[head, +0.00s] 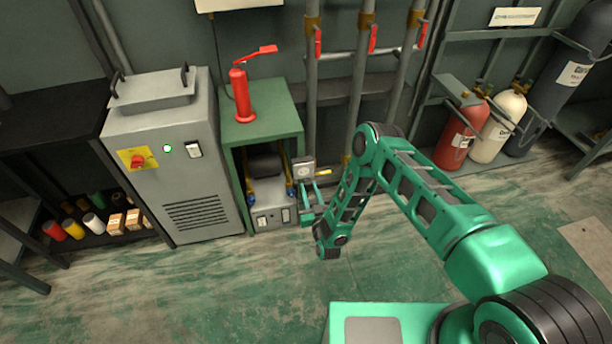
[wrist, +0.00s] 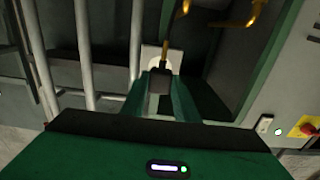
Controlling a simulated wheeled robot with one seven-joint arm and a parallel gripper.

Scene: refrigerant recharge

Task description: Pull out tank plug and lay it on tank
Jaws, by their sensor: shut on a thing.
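My gripper (wrist: 162,88) is shut on a dark, blocky plug (wrist: 160,78) with a yellow cable or stem at its far end. A pale wall plate (wrist: 150,58) lies right behind the plug in the wrist view; I cannot tell whether the plug is still seated in it. In the head view the plate (head: 304,168) is at the right edge of the green stand, with my gripper (head: 307,190) just below it. The plug is too small to make out there. A dark, rounded body (head: 265,164), possibly the tank, sits inside the stand between yellow pipes.
Gas cylinders (head: 463,135) stand further right. The floor in front is clear.

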